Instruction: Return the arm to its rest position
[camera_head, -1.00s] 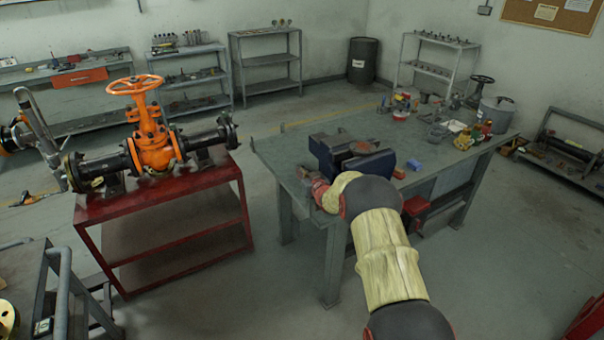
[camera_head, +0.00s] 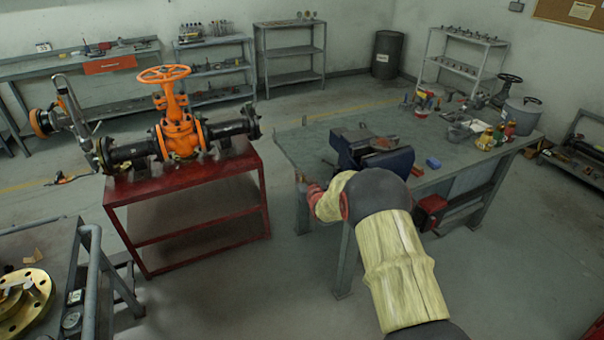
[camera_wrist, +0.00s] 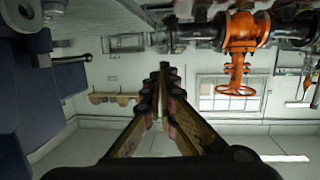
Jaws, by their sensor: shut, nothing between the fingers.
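My arm (camera_head: 395,265) reaches forward from the bottom of the head view to the near left edge of the grey workbench. My gripper (camera_wrist: 163,68) shows in the wrist view with its fingers together and nothing between them. In the head view the arm's own end mostly hides it. The orange gate valve (camera_head: 179,133) stands on the red table to the left, apart from my arm. It also shows upside down in the wrist view (camera_wrist: 241,45).
The blue vise (camera_head: 362,150) sits on the grey workbench (camera_head: 310,138) close to my arm. The wrist view shows a large blue block (camera_wrist: 40,90) at left. The red table (camera_head: 130,192) stands left of the bench, with open floor between. A cart (camera_head: 50,240) is at lower left.

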